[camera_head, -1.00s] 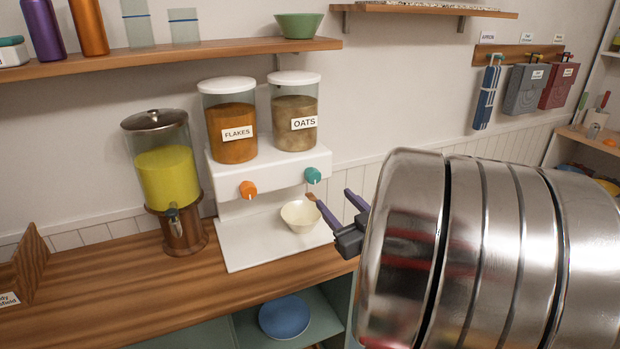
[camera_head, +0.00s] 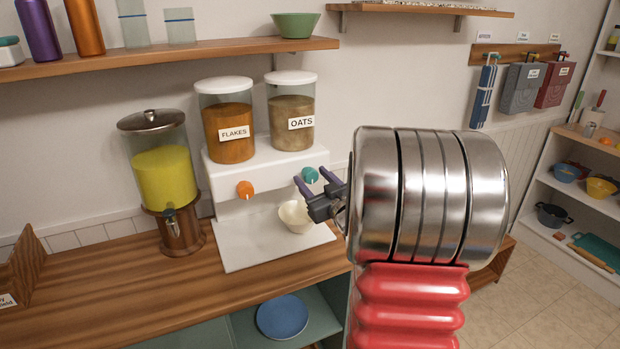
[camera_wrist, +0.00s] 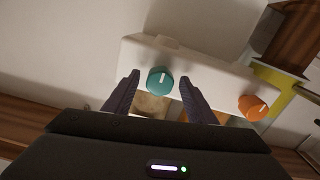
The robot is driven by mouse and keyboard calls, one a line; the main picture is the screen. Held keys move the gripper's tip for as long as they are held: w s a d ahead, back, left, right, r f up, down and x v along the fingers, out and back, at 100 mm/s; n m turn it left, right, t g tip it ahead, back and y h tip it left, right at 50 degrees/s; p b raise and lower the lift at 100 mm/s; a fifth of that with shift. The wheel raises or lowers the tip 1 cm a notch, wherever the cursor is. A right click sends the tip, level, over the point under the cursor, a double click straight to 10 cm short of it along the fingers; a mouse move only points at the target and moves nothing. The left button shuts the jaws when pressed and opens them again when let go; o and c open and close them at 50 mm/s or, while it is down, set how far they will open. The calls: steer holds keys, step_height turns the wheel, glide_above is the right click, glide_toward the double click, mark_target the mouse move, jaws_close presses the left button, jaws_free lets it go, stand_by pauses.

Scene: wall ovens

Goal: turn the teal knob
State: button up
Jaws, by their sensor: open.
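The teal knob (camera_head: 310,175) is on the front of the white dispenser (camera_head: 255,165), below the oats canister (camera_head: 292,115). My gripper (camera_head: 311,182) is open, with its fingers pointing at the teal knob in the head view. In the wrist view the teal knob (camera_wrist: 160,81) shows between the two open fingertips of my gripper (camera_wrist: 158,76), with a gap on each side. Its pale marker line is visible there. Whether the fingers reach around the knob in depth is hard to tell.
An orange knob (camera_head: 245,190) is to the left, under the flakes canister (camera_head: 228,130). A cream bowl (camera_head: 295,216) stands below the teal knob on the white base. A yellow drink dispenser (camera_head: 163,178) stands further left. A shelf (camera_head: 180,52) runs above.

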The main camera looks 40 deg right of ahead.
steer(key=shift+w+d, duration=0.15)
steer(key=shift+w, duration=0.5)
steer(key=shift+c, duration=0.4)
steer(key=c, duration=1)
steer(key=shift+o, duration=0.2)
steer(key=shift+m, duration=0.5)
steer(key=m, duration=1)
steer(key=shift+m, duration=0.4)
